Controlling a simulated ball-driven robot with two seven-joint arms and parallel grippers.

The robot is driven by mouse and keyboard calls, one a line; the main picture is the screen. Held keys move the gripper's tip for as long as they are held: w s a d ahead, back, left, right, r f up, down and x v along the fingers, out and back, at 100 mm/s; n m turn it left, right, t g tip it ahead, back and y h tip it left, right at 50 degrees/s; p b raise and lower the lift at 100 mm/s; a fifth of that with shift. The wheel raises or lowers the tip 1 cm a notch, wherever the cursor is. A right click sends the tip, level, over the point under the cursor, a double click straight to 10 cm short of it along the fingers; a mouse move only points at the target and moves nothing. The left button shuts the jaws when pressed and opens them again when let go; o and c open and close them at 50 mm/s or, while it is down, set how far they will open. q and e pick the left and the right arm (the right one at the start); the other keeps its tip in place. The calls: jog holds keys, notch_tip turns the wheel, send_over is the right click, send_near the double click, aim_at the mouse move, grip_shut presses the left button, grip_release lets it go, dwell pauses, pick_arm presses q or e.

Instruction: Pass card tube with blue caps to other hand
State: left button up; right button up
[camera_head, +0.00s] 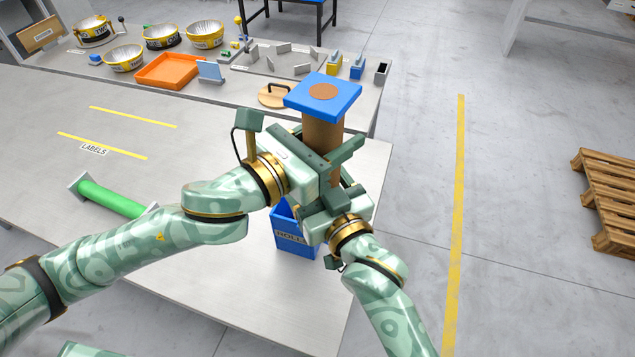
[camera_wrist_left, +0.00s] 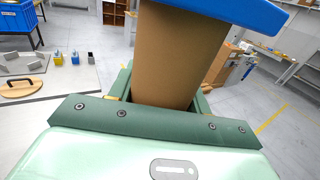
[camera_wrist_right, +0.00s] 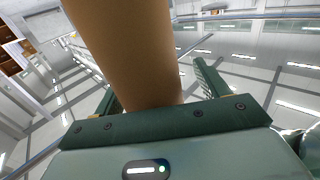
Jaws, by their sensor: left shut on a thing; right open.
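The brown card tube (camera_head: 322,133) stands roughly upright, held above the near table, with a square blue cap (camera_head: 323,97) on its top end. Its lower end is hidden behind my grippers. My left gripper (camera_head: 336,156) is shut on the tube below the cap; the left wrist view shows the tube (camera_wrist_left: 175,55) between its fingers. My right gripper (camera_head: 340,192) is lower down and open. In the right wrist view the tube (camera_wrist_right: 125,50) lies between its spread fingers, with a gap on the right side.
A blue bin (camera_head: 295,240) with a partly hidden label stands below the grippers. A green roll (camera_head: 110,198) lies on the table at left. Behind are an orange tray (camera_head: 168,71), yellow bowls (camera_head: 161,37) and a round wooden lid (camera_head: 276,97). Open floor lies to the right.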

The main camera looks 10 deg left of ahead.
jog(key=c, duration=1.2)
pick_arm(q)
jog(key=o, duration=1.1)
jog(key=shift+c, duration=0.2)
pick_arm(e)
jog(key=shift+o, duration=0.2)
pick_arm(q)
jog(key=shift+a, duration=0.1)
